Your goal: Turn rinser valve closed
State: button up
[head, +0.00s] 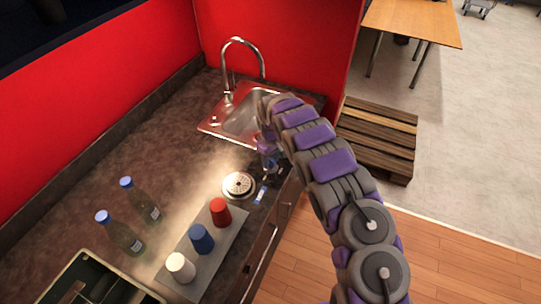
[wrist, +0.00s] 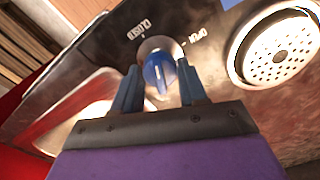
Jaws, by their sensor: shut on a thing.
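The blue rinser valve handle (wrist: 158,73) sits between the two fingers of my gripper (wrist: 160,88) in the wrist view. My gripper is shut on it. The words CLOSED (wrist: 139,29) and OPEN (wrist: 196,37) are printed on the surface beyond the handle, to its upper left and upper right. I cannot tell exactly which mark the handle points to. The round rinser (head: 239,185) with its perforated plate is on the counter, left of my gripper (head: 268,163) in the head view. It also shows at the right of the wrist view (wrist: 279,52). My gripper partly hides the handle in the head view.
A metal sink (head: 236,122) with a tall faucet (head: 243,48) lies behind my gripper. Red (head: 220,211), blue (head: 201,238) and white (head: 181,267) cups stand on a grey mat at the front. Two bottles (head: 122,235) stand to the left. A wooden pallet (head: 372,140) is right of the counter.

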jog(key=shift+w+r+n+p, duration=0.15)
jog(key=shift+n+p, duration=1.1)
jog(key=shift+n, duration=0.95)
jog(key=o, duration=1)
jog(key=shift+o, duration=0.2)
notch_tip(320, 180, up, 17)
jog(key=shift+a, duration=0.1)
